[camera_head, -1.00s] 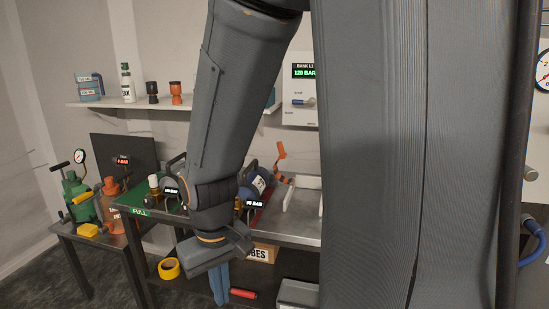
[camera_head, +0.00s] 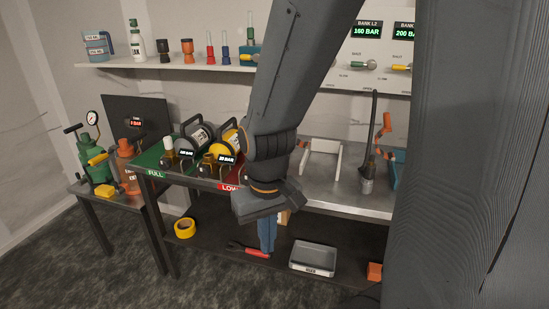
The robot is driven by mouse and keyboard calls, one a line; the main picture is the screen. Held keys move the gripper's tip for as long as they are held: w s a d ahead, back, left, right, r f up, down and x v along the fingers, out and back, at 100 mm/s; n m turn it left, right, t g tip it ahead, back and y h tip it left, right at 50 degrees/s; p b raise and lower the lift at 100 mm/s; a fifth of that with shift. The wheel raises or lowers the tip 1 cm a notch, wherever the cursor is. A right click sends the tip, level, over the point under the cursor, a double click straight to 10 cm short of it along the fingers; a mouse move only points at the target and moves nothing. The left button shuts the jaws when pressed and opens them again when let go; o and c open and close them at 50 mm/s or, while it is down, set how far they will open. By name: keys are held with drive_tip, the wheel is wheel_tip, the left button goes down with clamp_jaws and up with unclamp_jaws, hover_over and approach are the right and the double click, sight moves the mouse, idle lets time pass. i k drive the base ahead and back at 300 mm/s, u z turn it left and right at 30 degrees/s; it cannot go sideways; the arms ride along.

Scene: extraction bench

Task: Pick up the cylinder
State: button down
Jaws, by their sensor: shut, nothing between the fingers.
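A grey cylinder (camera_head: 197,137) lies on its side on the bench, over the green FULL mat (camera_head: 152,164). A yellow cylinder (camera_head: 227,142) lies beside it to the right, close to the red LOW mat (camera_head: 229,187). Each has a black guard frame and a small BAR readout at its front. The picture does not settle which one is the task's cylinder. My gripper (camera_head: 266,238) points down in front of the bench edge, below the bench top, right of both cylinders. Its blue fingers are together and empty. My arm hides the bench just right of the yellow cylinder.
Right of my arm stand a white cradle (camera_head: 322,158) and a dark upright tool (camera_head: 368,165) on the steel bench top (camera_head: 345,192). A side table (camera_head: 112,186) stands left.

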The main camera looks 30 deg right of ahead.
sight(228, 143)
drive_tip(key=z, duration=1)
drive_tip(key=k, duration=0.8)
drive_tip(key=u, duration=0.55)
drive_tip(key=i, duration=0.55)
drive_tip(key=u, duration=0.05)
